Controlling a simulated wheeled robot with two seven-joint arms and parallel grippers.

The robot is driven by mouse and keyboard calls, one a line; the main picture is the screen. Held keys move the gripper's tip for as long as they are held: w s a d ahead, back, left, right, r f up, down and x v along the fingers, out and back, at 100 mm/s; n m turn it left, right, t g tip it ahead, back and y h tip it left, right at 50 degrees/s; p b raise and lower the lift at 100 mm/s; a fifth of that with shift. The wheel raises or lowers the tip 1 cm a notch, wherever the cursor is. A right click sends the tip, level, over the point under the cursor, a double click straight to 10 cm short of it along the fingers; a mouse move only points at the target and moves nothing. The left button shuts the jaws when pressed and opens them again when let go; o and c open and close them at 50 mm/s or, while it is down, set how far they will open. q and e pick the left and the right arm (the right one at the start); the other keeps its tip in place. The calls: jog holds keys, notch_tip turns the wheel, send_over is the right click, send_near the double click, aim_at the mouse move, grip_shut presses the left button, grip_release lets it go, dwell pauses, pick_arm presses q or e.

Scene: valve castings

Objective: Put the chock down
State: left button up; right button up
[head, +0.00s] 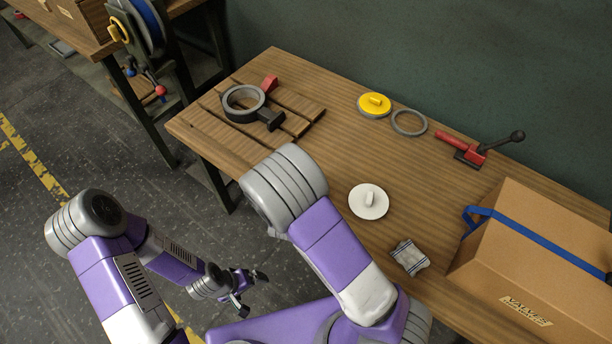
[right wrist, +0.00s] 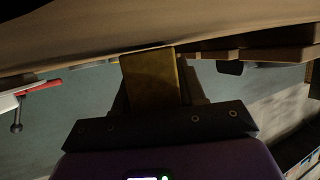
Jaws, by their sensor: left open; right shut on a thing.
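My right gripper (right wrist: 158,98) is shut on a mustard-brown block, seemingly the chock (right wrist: 150,76), in the right wrist view. The block's far end is close to a tan surface across the top; I cannot tell if they touch. In the head view my right arm hides the right gripper and the block. My left gripper (head: 250,290) is open and empty over the floor, left of the workbench (head: 330,150).
A yellow disc (head: 374,105), a grey ring (head: 409,123) and a red clamp (head: 470,154) lie along the back. A white disc (head: 368,202) and a crumpled cloth (head: 409,257) lie nearer. A cardboard box (head: 540,255) fills the right end. Bench space in the middle is clear.

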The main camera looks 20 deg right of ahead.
jog(key=shift+f, duration=0.15)
jog(key=o, duration=1.2)
jog(key=shift+c, duration=0.2)
jog(key=p+v, duration=0.2)
jog(key=v, duration=0.4)
jog(key=shift+s+a+r, duration=0.15)
jog(key=shift+s+r, duration=0.1)
jog(key=shift+s+a+r, duration=0.1)
jog(key=shift+s+a, duration=0.1)
jog(key=shift+s, duration=0.2)
jog(key=shift+r, duration=0.1)
